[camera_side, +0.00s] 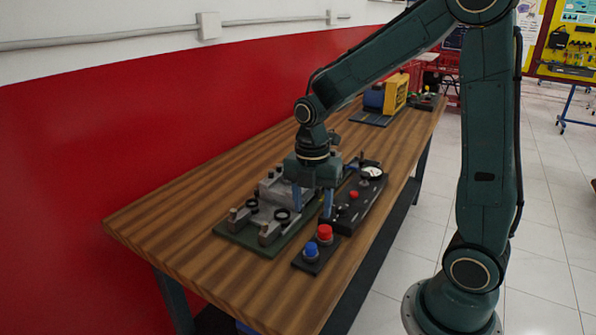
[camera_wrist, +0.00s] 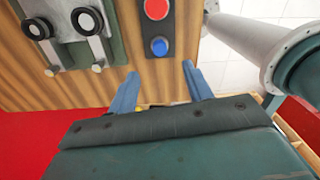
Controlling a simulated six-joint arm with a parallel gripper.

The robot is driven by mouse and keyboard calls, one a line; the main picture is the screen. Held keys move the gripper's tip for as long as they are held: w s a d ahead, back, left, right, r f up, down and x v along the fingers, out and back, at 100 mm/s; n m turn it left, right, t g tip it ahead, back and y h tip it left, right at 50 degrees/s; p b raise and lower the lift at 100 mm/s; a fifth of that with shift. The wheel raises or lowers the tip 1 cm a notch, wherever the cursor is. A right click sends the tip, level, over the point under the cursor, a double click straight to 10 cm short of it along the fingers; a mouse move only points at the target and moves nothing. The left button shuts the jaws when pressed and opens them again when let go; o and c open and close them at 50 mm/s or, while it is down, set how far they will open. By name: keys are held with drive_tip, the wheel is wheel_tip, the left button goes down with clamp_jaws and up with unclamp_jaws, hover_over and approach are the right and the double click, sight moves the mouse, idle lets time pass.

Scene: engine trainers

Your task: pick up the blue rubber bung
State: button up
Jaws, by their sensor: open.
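The blue rubber bung (camera_side: 311,250) stands in a small dark holder (camera_side: 303,266), at the near end of the bench gear. In the wrist view the blue bung (camera_wrist: 159,47) lies just beyond the fingertips, roughly midway between them. A red bung (camera_side: 325,233) stands beside it in the same holder and also shows at the top of the wrist view (camera_wrist: 157,9). My gripper (camera_side: 313,206) points down with its two blue fingers apart and nothing between them. It is behind and above the blue bung in the side view. The fingers also show in the wrist view (camera_wrist: 160,72).
A grey metal engine part on a green plate (camera_side: 236,238) lies left of the holder. A black panel with a gauge (camera_side: 373,172) and red knob lies behind it. A yellow and blue unit (camera_side: 396,93) stands at the far end. The bench's near left (camera_side: 165,235) is clear.

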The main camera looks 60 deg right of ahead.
hover_over(311, 245)
drive_tip(key=shift+d+f, duration=0.2)
drive_tip(key=shift+f, duration=2.45)
drive_tip(key=shift+f, duration=0.1)
drive_tip(key=shift+a+f, duration=0.15)
drive_tip(key=shift+f, duration=0.6)
drive_tip(key=shift+a+f, duration=0.15)
drive_tip(key=shift+f, duration=1.6)
drive_tip(key=shift+c, duration=0.2)
drive_tip(key=c, duration=1)
